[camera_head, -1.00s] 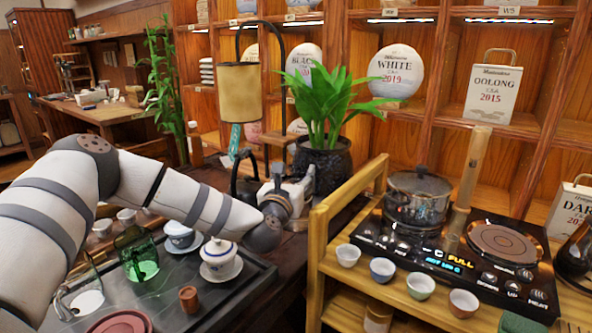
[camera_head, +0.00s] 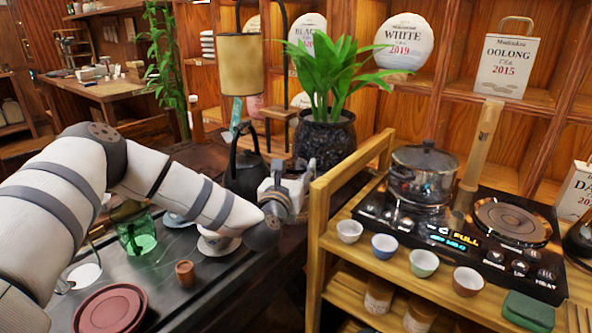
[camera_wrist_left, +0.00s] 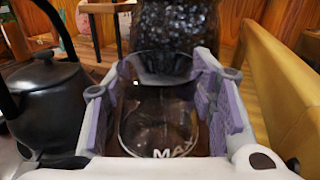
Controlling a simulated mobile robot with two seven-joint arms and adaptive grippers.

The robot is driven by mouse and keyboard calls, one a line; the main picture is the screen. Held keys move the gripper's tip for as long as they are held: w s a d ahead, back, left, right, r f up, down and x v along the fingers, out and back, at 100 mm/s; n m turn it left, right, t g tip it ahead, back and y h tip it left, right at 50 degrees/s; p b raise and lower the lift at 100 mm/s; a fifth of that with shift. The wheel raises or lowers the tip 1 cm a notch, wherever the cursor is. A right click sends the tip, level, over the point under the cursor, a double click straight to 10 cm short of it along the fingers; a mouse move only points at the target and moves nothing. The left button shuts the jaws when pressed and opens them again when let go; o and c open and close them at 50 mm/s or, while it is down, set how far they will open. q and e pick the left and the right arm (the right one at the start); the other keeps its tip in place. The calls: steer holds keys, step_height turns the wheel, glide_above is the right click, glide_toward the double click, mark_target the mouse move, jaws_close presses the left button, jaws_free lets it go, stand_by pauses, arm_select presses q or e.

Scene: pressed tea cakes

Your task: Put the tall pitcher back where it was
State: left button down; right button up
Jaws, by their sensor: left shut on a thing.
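My left gripper (camera_head: 290,188) is between the dark wooden table and the bamboo stand, in front of the plant pot. In the left wrist view its fingers (camera_wrist_left: 163,85) are shut on a clear glass pitcher (camera_wrist_left: 160,112) with a MAX mark. The pitcher looks upright there. In the head view the gripper hides most of it, so I cannot tell whether its base touches a surface. My right gripper is not in view.
A black kettle (camera_head: 243,172) stands close left of the gripper and the plant pot (camera_head: 324,140) behind it. The bamboo stand (camera_head: 316,238) is close on the right. The tea tray (camera_head: 215,292) holds green glass (camera_head: 137,236), a brown cup (camera_head: 185,273) and a red-brown disc (camera_head: 110,308).

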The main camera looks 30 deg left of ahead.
arm_select(q)
steer(key=shift+f, duration=0.3)
steer(key=c, duration=0.6)
jaws_free()
steer(key=shift+f, duration=0.15)
step_height(320, 180, up, 10)
steer(key=shift+r, duration=0.1)
